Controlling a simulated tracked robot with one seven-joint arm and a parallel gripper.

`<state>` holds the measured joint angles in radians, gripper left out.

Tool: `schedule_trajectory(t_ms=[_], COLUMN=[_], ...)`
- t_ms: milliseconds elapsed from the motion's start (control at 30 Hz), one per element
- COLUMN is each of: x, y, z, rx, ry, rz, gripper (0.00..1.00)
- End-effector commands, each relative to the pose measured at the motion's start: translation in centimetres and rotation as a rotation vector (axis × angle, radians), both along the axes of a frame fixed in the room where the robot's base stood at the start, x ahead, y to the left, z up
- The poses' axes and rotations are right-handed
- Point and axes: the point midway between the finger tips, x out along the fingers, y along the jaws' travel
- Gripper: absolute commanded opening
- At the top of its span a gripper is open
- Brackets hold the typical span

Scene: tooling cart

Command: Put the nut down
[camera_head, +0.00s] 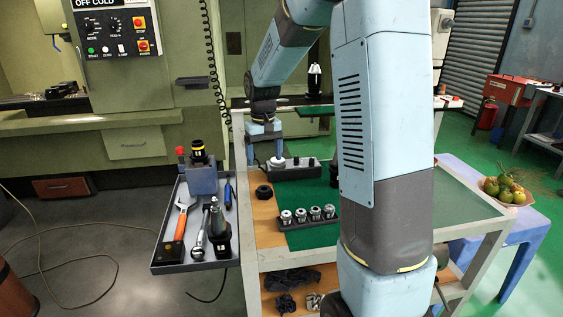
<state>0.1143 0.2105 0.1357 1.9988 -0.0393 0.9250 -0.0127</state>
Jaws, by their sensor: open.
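A dark, ring-like piece that looks like the nut (264,191) lies on the wooden strip along the left side of the cart top. My gripper (265,157) points down above the far left corner of the cart. Its jaws are open, and the dark piece is apart from it, nearer the camera. A long black holder block (298,173) lies just right of and below the gripper, with a white round piece (277,162) at its left end beside the right finger. Whether the finger touches the white piece, I cannot tell.
A nearer black rack (309,222) holds several silver collets on the green mat (305,198). A side tray (172,240) at the left carries wrenches and tool holders. My upright arm hides the cart's middle. A fruit bowl (505,198) stands on a lilac stool at right.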

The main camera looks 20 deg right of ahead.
Motion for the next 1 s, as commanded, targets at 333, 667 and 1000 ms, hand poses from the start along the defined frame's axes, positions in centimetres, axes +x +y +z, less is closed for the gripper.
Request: schedule_trajectory(t_ms=[333,667,1000], x=[-7.2,-15.6,-24.2], y=[0.2,0.3,0.2], z=[7.1,11.7,13.6], rx=[-0.022,-0.025,-0.007], ry=[-0.127,-0.258,-0.394], rz=[-0.012,-0.029,-0.044], gripper=[0.85,0.85,0.85])
